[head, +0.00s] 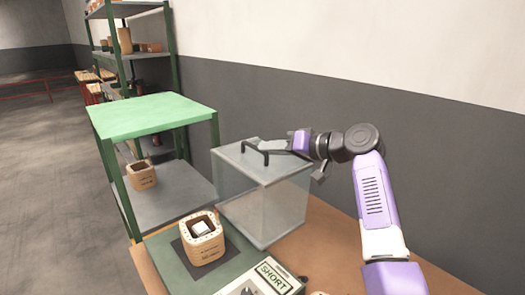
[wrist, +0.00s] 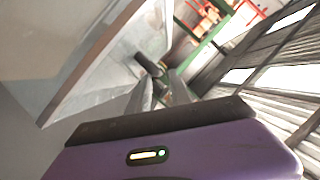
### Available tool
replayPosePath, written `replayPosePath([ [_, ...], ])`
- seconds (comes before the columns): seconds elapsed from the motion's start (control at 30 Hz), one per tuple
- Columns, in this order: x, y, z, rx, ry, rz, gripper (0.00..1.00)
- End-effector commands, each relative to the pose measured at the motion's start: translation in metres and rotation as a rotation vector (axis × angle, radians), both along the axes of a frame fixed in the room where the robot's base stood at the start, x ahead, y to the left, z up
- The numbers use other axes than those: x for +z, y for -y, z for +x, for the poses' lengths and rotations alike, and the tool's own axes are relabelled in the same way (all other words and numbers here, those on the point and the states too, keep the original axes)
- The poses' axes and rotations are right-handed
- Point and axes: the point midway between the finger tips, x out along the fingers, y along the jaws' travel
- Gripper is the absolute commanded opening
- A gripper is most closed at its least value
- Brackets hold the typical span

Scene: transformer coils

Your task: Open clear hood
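The clear hood (head: 264,205) is a see-through box with a pale flat top, standing on the bench beside the wall. It looks closed in the head view. In the wrist view, the dark handle (wrist: 149,66) shows at the tips of my fingers (wrist: 160,95). The fingers stand a little apart, but I cannot tell whether they grip the handle. The hood's panes (wrist: 85,75) fill the left of that view.
A wooden coil block (head: 202,240) sits on the green tester (head: 165,262) in front of the hood; a sign there reads SHORT. A green-topped rack (head: 150,115) with another block (head: 141,175) stands at left. Tall shelves (head: 130,50) stand behind. The wall is close behind the hood.

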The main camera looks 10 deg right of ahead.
Motion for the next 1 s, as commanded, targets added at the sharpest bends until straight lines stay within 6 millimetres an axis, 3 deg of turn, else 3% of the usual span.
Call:
replayPosePath([
  [0.47, 0.003, 0.006, -0.006, 0.000, 0.000, 0.001, 0.22],
  [1.0, 0.014, 0.030, -0.026, -0.001, -0.001, 0.002, 0.22],
])
